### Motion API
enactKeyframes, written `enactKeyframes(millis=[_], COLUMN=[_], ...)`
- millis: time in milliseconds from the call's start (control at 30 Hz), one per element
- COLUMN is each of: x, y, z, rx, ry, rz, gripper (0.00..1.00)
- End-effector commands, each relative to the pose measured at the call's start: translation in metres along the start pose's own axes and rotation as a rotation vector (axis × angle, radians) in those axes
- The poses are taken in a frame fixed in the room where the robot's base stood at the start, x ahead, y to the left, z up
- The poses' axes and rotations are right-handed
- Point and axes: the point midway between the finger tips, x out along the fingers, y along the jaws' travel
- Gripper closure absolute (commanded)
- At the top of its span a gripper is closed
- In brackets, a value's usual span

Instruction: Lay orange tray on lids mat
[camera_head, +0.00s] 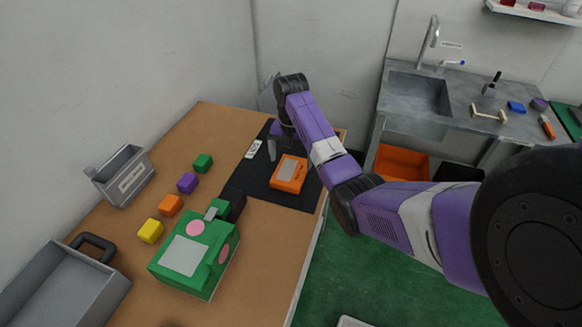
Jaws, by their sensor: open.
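An orange tray (288,174) with a grey panel on top lies flat on the black mat (296,201) on the wooden table. A small white label (254,149) sits at the mat's left edge; its text is too small to read. My gripper (273,150) is over the far part of the mat, just behind and left of the tray. It is open and apart from the tray, with a grey finger showing. My arm hides part of the mat's far right side.
A green box (197,255) with a grey panel stands in front of the mat. Several coloured cubes (187,183), a grey labelled bin (122,177) and a grey handled tray (65,290) are to the left. A sink counter (460,95) is at the right.

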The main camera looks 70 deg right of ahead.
Motion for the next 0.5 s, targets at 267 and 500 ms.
enactKeyframes(millis=[267,500], x=[-0.061,-0.073], y=[0.000,0.000], z=[0.000,0.000], rx=[0.000,0.000], ry=[0.001,0.001], rz=[0.000,0.000], gripper=[0.00,0.00])
